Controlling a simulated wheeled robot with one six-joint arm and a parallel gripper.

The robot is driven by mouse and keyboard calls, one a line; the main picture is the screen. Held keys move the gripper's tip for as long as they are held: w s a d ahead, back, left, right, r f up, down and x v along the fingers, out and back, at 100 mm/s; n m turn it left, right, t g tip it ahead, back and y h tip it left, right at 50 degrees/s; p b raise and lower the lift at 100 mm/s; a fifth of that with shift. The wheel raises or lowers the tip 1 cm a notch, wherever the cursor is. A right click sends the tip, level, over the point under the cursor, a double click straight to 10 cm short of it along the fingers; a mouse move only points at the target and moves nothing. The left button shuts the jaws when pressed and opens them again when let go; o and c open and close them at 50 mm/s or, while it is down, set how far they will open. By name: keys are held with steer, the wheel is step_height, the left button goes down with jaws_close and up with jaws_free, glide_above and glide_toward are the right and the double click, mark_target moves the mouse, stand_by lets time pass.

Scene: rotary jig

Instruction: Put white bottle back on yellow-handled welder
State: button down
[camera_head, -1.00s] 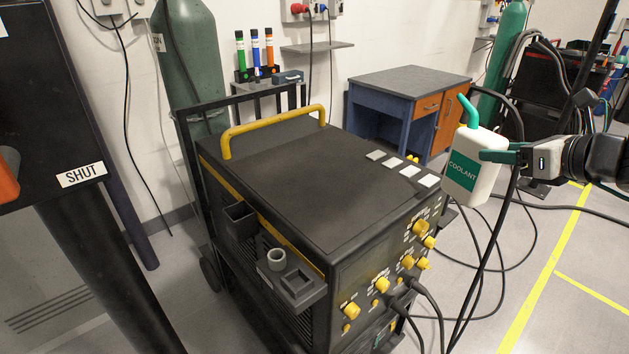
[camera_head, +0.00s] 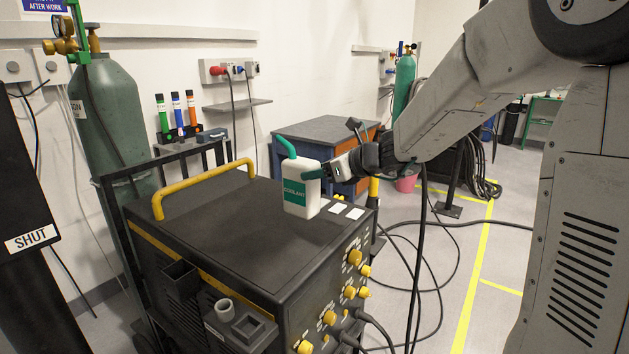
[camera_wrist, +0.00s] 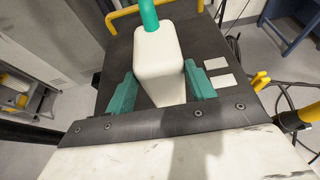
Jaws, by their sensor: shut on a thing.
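The white bottle (camera_head: 312,200) has a green spout and a green COOLANT label. It is upright at the far right part of the welder's black top (camera_head: 215,225). Whether its base touches the top or hovers just above it, I cannot tell. My gripper (camera_head: 313,173) is shut on the bottle from the right. In the wrist view the white bottle (camera_wrist: 160,60) sits between the green fingers of my gripper (camera_wrist: 160,80). The welder's yellow handle (camera_head: 205,186) runs along the top's left side.
White pads (camera_head: 338,208) lie on the welder top beside the bottle; the bottle hides others. The rest of the top is clear. Holders (camera_head: 240,325) hang on the welder's side. A blue workbench (camera_head: 325,133) stands behind. Cables (camera_head: 420,260) lie on the floor at right.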

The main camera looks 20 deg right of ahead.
steer(key=shift+w+d+f, duration=0.15)
steer(key=shift+w+f, duration=0.8)
steer(key=shift+w, duration=0.2)
steer(key=shift+w+d+f, duration=0.15)
steer(key=shift+w+f, duration=0.8)
steer(key=shift+w, duration=0.2)
steer(key=c, duration=0.5)
jaws_free()
steer(key=shift+f, duration=0.2)
